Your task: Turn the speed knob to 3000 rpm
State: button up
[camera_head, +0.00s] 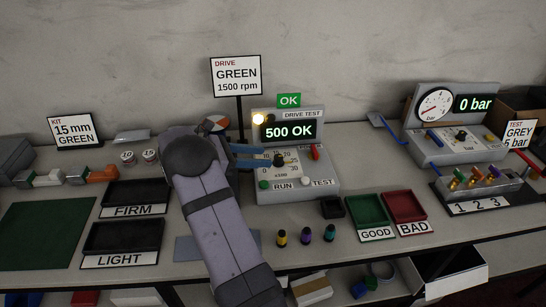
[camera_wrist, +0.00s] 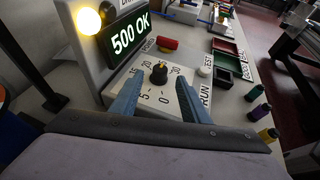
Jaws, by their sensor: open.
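The speed knob (camera_head: 279,160) is small and black and stands on the numbered dial of the grey drive test box (camera_head: 318,184). In the wrist view the knob (camera_wrist: 159,75) shows an orange mark on top; its exact setting is hard to read. The display (camera_head: 290,131) reads "500 OK". My gripper (camera_head: 261,157) reaches in from the left at the dial. In the wrist view its blue fingers (camera_wrist: 159,88) are open, one on each side of the knob, with the knob at about tip level. I see no clear contact.
The box has a green RUN button (camera_head: 264,185), a white TEST button (camera_head: 305,183) and a red control (camera_head: 315,152). A yellow lamp (camera_head: 259,119) is lit. A sign (camera_head: 236,76) reads "GREEN 1500 rpm". Several small coloured cylinders (camera_head: 305,234) stand in front, with trays to their right.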

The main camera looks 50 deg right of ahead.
aim_at(275, 158)
jog(key=shift+p+x, duration=0.6)
jog(key=shift+x, duration=2.1)
grip_shut()
